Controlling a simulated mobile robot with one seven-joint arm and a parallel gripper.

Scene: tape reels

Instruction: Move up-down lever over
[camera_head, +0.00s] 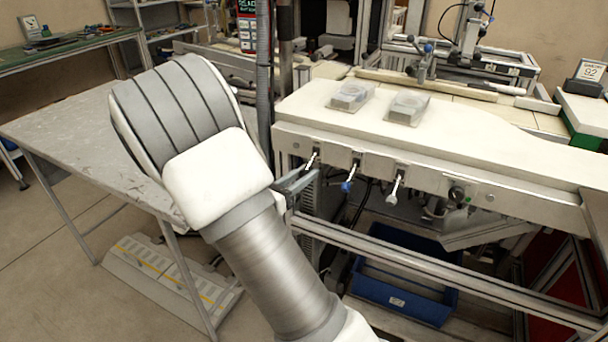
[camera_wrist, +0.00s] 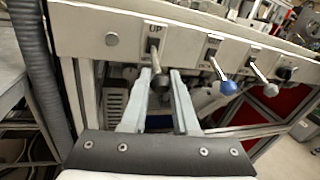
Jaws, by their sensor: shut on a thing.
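The up-down lever (camera_wrist: 155,56) is the leftmost lever on the front of the white bench, under a label reading UP in the wrist view. It also shows in the head view (camera_head: 312,160). It has a dark rounded knob (camera_wrist: 159,82) and hangs angled outward and down from its slot. My gripper (camera_wrist: 161,76) has one finger on each side of this knob and is shut on it. In the head view my gripper (camera_head: 297,184) is at the bench front, partly hidden by my arm.
A blue-knobbed lever (camera_wrist: 226,84) and a white-knobbed lever (camera_wrist: 269,88) are to the right on the same panel. A dark round knob (camera_head: 457,193) is further right. Two clear boxes (camera_head: 352,95) lie on the bench top. A blue bin (camera_head: 400,298) sits below.

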